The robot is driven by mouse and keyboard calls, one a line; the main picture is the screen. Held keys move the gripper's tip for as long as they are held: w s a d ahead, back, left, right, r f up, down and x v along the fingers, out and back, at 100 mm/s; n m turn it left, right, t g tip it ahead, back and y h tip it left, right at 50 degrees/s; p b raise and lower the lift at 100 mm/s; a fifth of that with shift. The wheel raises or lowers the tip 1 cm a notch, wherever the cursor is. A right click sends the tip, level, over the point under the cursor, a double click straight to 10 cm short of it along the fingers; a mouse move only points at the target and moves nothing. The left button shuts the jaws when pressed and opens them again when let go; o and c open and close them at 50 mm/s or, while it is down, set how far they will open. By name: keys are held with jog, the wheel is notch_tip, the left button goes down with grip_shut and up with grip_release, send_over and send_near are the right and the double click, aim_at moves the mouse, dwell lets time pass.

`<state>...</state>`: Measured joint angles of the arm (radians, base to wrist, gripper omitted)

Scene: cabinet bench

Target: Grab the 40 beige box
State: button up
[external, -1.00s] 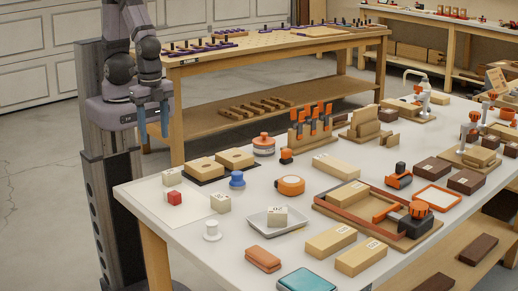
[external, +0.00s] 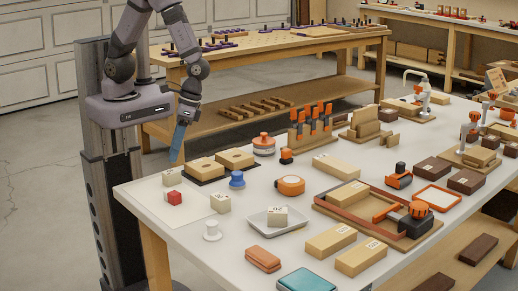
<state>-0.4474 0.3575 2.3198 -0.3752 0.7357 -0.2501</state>
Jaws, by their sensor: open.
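Several beige boxes with small printed labels lie on the white bench, and the numbers are too small to read, so I cannot tell which one is 40. Small ones are a back-left box (external: 172,177), a box at the paper's edge (external: 220,203) and a box in the white tray (external: 277,216). Longer ones are two front boxes (external: 331,241) (external: 361,257), a box in the clamp frame (external: 348,193) and a box behind it (external: 336,168). My gripper (external: 177,157), with blue fingers, is open and empty above the bench's back-left edge.
A red cube (external: 174,198), a blue knob (external: 237,180) and a white spool (external: 211,231) stand at the left. An orange box (external: 263,259) and a teal case (external: 306,281) lie in front.

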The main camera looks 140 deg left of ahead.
aim_at(171, 171)
jog(key=shift+w+d+r+n+t+h, duration=0.2)
jog(key=shift+w+n, duration=0.45)
jog(key=shift+n, duration=0.5)
jog(key=shift+w+d+r+n+t+h, duration=0.1)
jog(key=shift+w+d+r+n+t, duration=0.15)
jog(key=shift+w+n, duration=0.6)
jog(key=shift+w+d+r+n+t+h, duration=0.1)
jog(key=shift+w+d+r+n+t, duration=0.25)
jog(key=shift+n, duration=1.05)
jog(key=shift+a+f, duration=0.1)
jog(key=shift+f, duration=0.15)
jog(key=shift+x, duration=3.55)
jog(key=c, duration=1.2)
